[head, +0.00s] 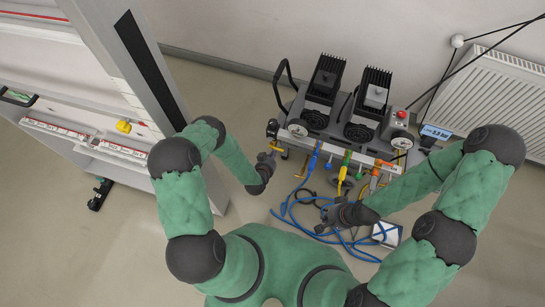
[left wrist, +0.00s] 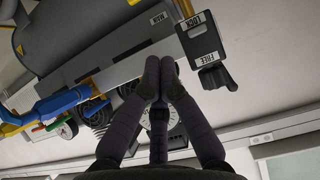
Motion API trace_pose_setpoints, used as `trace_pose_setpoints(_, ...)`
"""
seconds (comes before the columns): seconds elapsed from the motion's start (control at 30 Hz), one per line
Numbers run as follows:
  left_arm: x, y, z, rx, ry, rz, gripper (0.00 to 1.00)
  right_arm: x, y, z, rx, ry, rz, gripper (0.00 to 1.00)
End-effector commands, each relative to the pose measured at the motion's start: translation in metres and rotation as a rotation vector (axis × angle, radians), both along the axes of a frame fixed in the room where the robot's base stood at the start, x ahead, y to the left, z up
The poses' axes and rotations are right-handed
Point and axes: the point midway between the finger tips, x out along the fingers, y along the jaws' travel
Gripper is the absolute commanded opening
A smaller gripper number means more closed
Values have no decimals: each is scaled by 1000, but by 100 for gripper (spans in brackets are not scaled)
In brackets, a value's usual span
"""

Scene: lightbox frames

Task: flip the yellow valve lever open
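The yellow valve lever (head: 342,174) hangs at the front of the compressor, between a blue lever (head: 313,158) and an orange one (head: 375,177). In the left wrist view, a yellow part (left wrist: 17,123) shows at the far left beside the blue lever (left wrist: 62,103). My left gripper (head: 269,160) is at the compressor's left front corner, left of the levers and apart from the yellow one. Its fingers (left wrist: 159,75) are together in the left wrist view, with nothing visible between them. My right gripper (head: 327,215) is low, below the yellow lever; its fingers are too small to read.
The compressor (head: 338,120) stands near the wall. A LOCK/FREE switch (left wrist: 203,40) is close to my left fingertips. Blue hose (head: 293,213) lies coiled on the floor under the levers. A white shelf unit (head: 85,75) stands left; a radiator (head: 490,90) is at right.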

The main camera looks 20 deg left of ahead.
Motion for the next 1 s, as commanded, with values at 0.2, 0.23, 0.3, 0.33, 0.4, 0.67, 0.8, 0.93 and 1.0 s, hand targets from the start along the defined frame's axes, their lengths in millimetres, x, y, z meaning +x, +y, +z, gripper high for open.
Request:
trace_pose_setpoints(0.2,37,-2,-25,1,-2,-2,0,0,0,-22,0,1,0,0)
trace_pose_setpoints(0.23,42,-2,-28,0,-2,-1,0,0,0,-25,0,1,0,0)
trace_pose_setpoints(0.3,53,-2,-34,1,-2,-1,0,0,0,-31,0,1,0,0)
trace_pose_setpoints(0.33,58,-2,-37,1,-3,-1,0,0,0,-33,0,1,0,0)
trace_pose_setpoints(0.4,61,-2,-48,-2,3,1,0,0,0,-39,0,1,0,0)
trace_pose_setpoints(0.67,69,-2,-70,-1,0,1,0,0,0,-53,0,1,0,0)
trace_pose_setpoints(0.8,69,-2,-74,-1,0,1,0,0,0,-54,0,1,0,0)
trace_pose_setpoints(0.93,70,-2,-73,-1,0,1,0,0,0,-54,0,0,0,0)
trace_pose_setpoints(1.0,70,-2,-73,-1,0,1,0,0,0,-54,0,0,0,0)
